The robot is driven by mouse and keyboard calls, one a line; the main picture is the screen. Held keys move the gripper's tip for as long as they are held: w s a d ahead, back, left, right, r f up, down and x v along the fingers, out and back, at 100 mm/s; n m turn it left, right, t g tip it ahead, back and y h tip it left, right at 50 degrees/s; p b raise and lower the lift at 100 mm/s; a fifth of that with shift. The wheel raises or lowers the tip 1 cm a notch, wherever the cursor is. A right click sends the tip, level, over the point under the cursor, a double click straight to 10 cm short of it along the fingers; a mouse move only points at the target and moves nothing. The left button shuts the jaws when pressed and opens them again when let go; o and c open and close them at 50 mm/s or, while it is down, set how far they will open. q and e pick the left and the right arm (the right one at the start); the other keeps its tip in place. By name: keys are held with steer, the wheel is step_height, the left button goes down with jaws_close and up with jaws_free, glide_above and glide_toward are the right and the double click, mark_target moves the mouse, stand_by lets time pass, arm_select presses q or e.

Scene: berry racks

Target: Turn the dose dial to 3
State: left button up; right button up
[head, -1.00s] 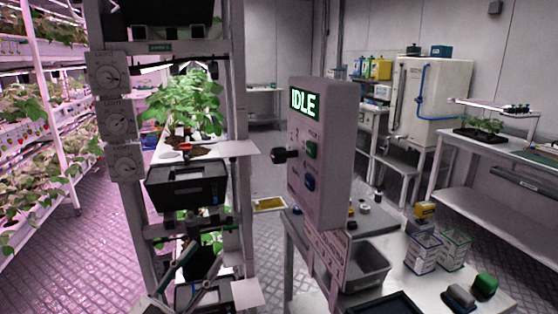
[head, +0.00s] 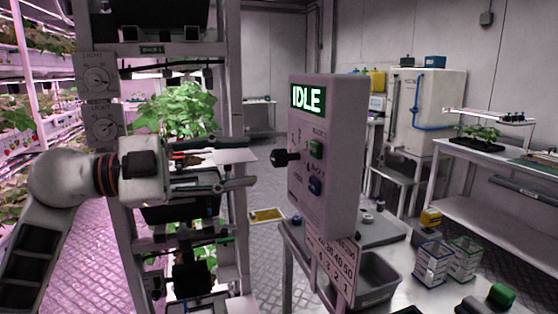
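A grey control box (head: 327,190) stands near the middle, with a green lit display reading IDLE (head: 308,99). A black knob (head: 287,157) sticks out from its left-hand face, with small marks around it; it appears to be the dose dial. Its setting is too small to read. My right gripper is not in view.
A rack post on the left carries round dials (head: 97,78). A leafy plant (head: 185,110) stands on the rack behind my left gripper. A card with numbers (head: 332,260) hangs below the box. A grey bin (head: 375,280) and baskets (head: 432,262) stand on the table to the right.

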mark_target(273, 159)
arm_select(q)
steer(key=x, duration=0.7)
steer(key=shift+w+d, duration=0.1)
steer(key=shift+d, duration=0.2)
steer(key=shift+c, duration=0.5)
jaws_close()
